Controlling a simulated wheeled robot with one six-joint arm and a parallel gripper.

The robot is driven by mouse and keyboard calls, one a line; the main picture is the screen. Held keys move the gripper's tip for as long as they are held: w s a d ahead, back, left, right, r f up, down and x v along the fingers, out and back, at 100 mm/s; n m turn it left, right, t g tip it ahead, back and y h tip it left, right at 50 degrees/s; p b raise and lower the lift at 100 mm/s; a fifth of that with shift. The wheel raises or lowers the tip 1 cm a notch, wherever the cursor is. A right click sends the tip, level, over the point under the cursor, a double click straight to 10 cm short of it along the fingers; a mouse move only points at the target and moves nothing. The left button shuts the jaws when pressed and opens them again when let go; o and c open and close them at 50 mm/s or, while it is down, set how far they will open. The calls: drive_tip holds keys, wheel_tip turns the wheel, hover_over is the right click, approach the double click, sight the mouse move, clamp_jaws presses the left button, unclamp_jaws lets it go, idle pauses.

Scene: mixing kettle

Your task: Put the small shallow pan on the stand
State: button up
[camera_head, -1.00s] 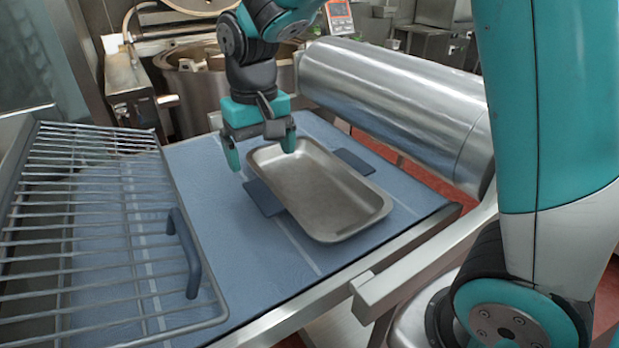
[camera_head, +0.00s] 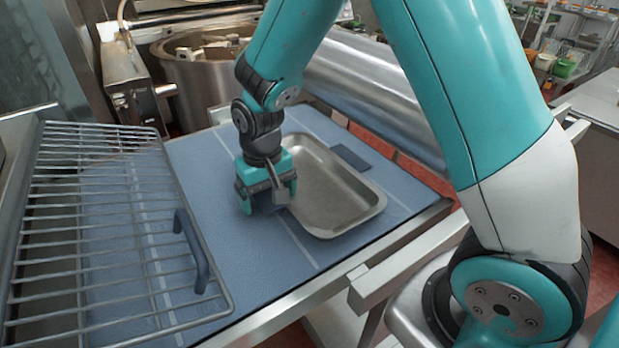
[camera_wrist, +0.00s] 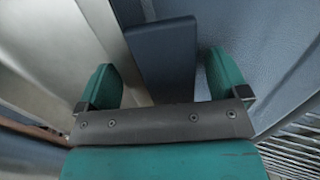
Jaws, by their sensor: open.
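The small shallow pan (camera_head: 335,205) is a grey metal rectangular tray, lying upright and empty on the blue table surface. It has a flat dark blue handle at each side; the far-right handle (camera_head: 350,157) is clear of anything. My gripper (camera_head: 267,205) is low over the pan's left side and hides most of the near-left handle. In the wrist view this handle (camera_wrist: 162,52) lies between my two open fingers, with the pan's pale metal side (camera_wrist: 75,50) to the left. The wire rack (camera_head: 100,127), possibly the stand, is at the left.
The rack has an upright dark blue handle (camera_head: 191,250) on its right edge, near my gripper. A large metal kettle (camera_head: 195,90) stands behind the table. A long metal cylinder (camera_head: 370,90) runs along the far right edge. Bare blue surface lies in front of the pan.

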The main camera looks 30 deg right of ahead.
drive_tip(key=c, duration=1.2)
drive_tip(key=shift+c, duration=0.9)
drive_tip(key=shift+r, duration=0.1)
